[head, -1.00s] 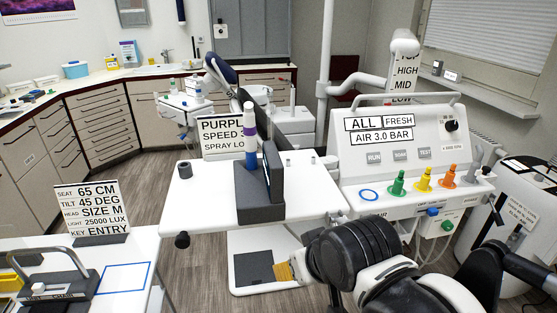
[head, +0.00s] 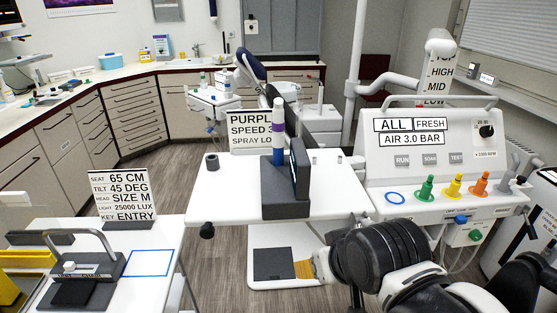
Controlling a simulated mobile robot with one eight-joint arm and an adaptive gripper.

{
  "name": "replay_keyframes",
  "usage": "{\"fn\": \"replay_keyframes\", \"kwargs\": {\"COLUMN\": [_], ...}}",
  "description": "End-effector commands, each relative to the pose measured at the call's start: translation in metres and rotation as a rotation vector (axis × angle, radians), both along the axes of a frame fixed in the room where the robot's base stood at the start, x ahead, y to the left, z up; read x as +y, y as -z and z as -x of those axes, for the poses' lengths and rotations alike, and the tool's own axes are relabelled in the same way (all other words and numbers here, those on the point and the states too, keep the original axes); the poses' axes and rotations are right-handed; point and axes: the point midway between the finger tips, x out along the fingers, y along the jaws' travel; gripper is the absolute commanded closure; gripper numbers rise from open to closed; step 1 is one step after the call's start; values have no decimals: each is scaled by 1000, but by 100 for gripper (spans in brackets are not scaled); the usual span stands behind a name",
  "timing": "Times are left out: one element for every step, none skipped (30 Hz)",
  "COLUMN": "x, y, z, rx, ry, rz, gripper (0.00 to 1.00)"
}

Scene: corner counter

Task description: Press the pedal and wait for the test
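A ribbed yellow-orange pad (head: 304,269), which looks like the pedal, shows low beside a dark square pad (head: 273,263) on a white base plate (head: 262,238) under the middle table. My arm reaches in from the lower right. The pale end of my gripper (head: 324,266) is at the right edge of the yellow pad and covers part of it. I cannot tell whether it touches or presses the pad. The fingers are too small and hidden to tell open from shut. The test unit (head: 430,172) at right carries RUN, SCAN-like and TEST (head: 457,159) keys.
The white middle table (head: 225,195) holds a dark stand (head: 284,190) with a purple-and-blue cylinder (head: 278,140). Green, yellow and orange fittings line the unit's front. A left table (head: 165,240) carries a sign (head: 120,195) and a dark handled fixture. Grey floor lies between the tables.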

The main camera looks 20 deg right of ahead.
Motion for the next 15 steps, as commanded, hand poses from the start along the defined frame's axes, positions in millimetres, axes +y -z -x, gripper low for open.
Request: {"fn": "replay_keyframes", "kwargs": {"x": [0, 0, 0, 0, 0, 0, 0, 0, 0, 0, 0, 0, 0, 0, 0], "y": [0, 0, 0, 0, 0, 0, 0, 0, 0, 0, 0, 0, 0, 0, 0], "z": [0, 0, 0, 0, 0, 0, 0, 0, 0, 0, 0, 0, 0, 0, 0], "rx": [0, 0, 0, 0, 0, 0, 0, 0, 0, 0, 0, 0, 0, 0, 0], "ry": [0, 0, 0, 0, 0, 0, 0, 0, 0, 0, 0, 0, 0, 0, 0], "rz": [0, 0, 0, 0, 0, 0, 0, 0, 0, 0, 0, 0, 0, 0, 0], "gripper": [59, 68, 80, 89, 99, 100, 100, 100, 100, 100, 100, 100, 100, 100, 100]}}
